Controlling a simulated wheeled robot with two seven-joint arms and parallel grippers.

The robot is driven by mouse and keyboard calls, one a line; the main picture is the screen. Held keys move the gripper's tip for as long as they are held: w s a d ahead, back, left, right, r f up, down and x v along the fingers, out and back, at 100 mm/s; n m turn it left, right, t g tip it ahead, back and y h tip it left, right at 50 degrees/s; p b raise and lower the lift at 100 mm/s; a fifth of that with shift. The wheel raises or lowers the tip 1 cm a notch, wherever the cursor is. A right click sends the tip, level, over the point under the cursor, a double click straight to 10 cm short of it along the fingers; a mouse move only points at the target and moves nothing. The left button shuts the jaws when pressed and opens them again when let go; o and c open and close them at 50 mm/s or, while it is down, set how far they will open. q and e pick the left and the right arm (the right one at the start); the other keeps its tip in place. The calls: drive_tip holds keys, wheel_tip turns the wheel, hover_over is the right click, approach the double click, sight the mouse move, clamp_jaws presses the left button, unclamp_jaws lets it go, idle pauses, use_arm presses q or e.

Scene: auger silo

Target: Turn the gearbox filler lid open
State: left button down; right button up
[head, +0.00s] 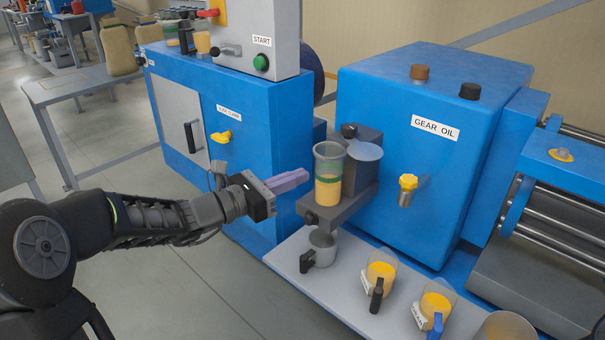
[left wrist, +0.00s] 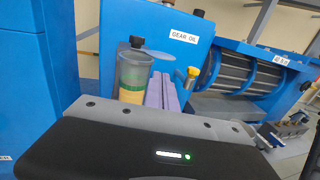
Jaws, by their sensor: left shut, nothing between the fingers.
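The blue gearbox (head: 400,170) labelled GEAR OIL has a brown cap (head: 419,73) and a black cap (head: 470,91) on top. On a grey bracket (head: 335,208) at its left side stands a clear cup (head: 328,172) with yellow oil and a green band. A flat grey round lid (head: 367,151) sits beside the cup's rim, and the cup's top looks uncovered. My left gripper (head: 300,177) is shut and empty, with its purple fingers just left of the cup, apart from it. The left wrist view shows the fingers (left wrist: 162,92) beside the cup (left wrist: 134,75). My right gripper is not seen.
A yellow tap (head: 408,183) is on the gearbox front. A light shelf (head: 310,283) below holds a grey mug (head: 320,249) and several oil beakers (head: 382,272). The blue cabinet (head: 245,135) with a green START button (head: 261,62) stands left. Rollers (head: 570,235) are at right.

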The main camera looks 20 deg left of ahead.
sight(351, 156)
use_arm(q)
drive_tip(key=p+x, duration=0.1)
drive_tip(key=x, duration=1.1)
drive_tip(key=shift+w+d, duration=0.1)
drive_tip(key=shift+w, duration=0.1)
drive_tip(key=shift+f, duration=0.1)
drive_tip(key=d+b, duration=0.2)
drive_tip(key=w+d+b, duration=0.1)
drive_tip(key=d+b, duration=0.1)
drive_tip(key=shift+w+d, duration=0.1)
drive_tip(key=shift+d, duration=0.1)
